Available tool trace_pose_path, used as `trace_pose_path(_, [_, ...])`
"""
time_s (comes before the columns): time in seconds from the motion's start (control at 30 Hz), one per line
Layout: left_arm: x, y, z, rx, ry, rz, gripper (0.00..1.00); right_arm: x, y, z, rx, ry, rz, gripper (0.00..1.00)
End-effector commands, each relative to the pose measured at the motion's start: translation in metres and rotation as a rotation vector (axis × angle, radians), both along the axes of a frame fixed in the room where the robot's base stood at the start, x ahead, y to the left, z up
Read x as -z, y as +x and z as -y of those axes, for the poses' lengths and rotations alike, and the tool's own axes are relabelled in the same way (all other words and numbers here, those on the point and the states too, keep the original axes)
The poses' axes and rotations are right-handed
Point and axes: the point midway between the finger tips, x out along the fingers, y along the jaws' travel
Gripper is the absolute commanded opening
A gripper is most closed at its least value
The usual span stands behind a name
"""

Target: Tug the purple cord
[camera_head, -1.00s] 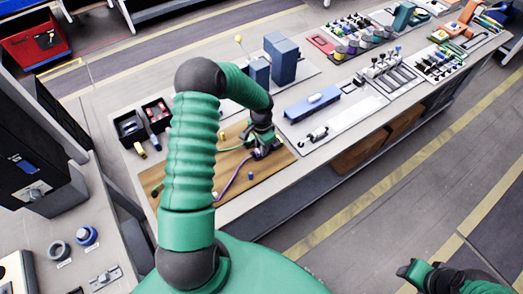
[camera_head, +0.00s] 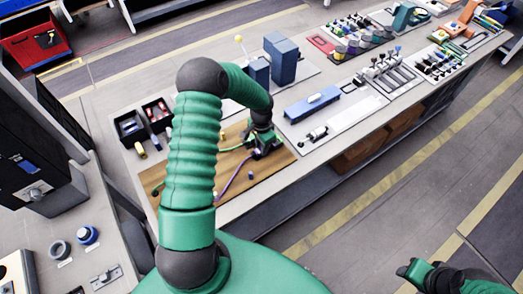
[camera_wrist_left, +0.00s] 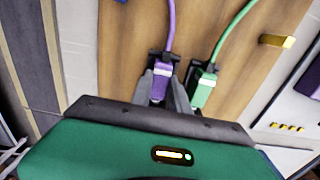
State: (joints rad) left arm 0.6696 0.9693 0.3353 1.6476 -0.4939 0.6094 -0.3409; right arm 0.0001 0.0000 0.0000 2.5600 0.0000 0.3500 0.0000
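In the left wrist view the purple cord (camera_wrist_left: 170,28) runs down to a purple plug (camera_wrist_left: 160,82) in a dark holder on the wooden board. The fingers of my left gripper (camera_wrist_left: 163,88) flank this plug; I cannot tell whether they press on it. A green cord (camera_wrist_left: 229,35) with a green plug (camera_wrist_left: 203,88) stands just to the right. In the head view my left gripper (camera_head: 264,145) is low over the board, and the purple cord (camera_head: 233,177) shows beside it. My right gripper (camera_head: 412,271) hangs at the lower right, away from the table; its opening is unclear.
The wooden board (camera_head: 275,167) lies on the long workbench (camera_head: 110,95). Black bins (camera_head: 130,128) stand to its left, blue blocks (camera_head: 283,60) behind it. A blue bar (camera_head: 311,103) lies to its right. A yellow piece (camera_wrist_left: 277,41) sits right of the green cord.

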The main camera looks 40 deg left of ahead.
Motion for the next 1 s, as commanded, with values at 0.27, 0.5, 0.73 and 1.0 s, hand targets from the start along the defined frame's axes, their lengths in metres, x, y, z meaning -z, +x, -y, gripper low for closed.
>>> trace_pose_path(0.27, [0.000, 0.000, -0.001, -0.001, 0.001, -0.001, 0.44, 0.000, 0.000, 0.000, 0.000, 0.000, 0.000, 0.44])
trace_pose_path(0.5, [-0.002, 0.001, 0.000, 0.000, 0.000, 0.000, 0.44, -0.002, 0.000, 0.000, 0.000, 0.000, 0.000, 0.44])
trace_pose_path(0.73, [-0.030, 0.001, 0.000, 0.001, 0.001, 0.000, 0.44, -0.026, 0.000, 0.000, 0.000, 0.000, 0.000, 0.44])
trace_pose_path(1.0, [-0.062, 0.001, 0.001, 0.000, 0.000, 0.000, 0.44, -0.054, 0.000, 0.000, 0.000, 0.000, 0.000, 0.44])
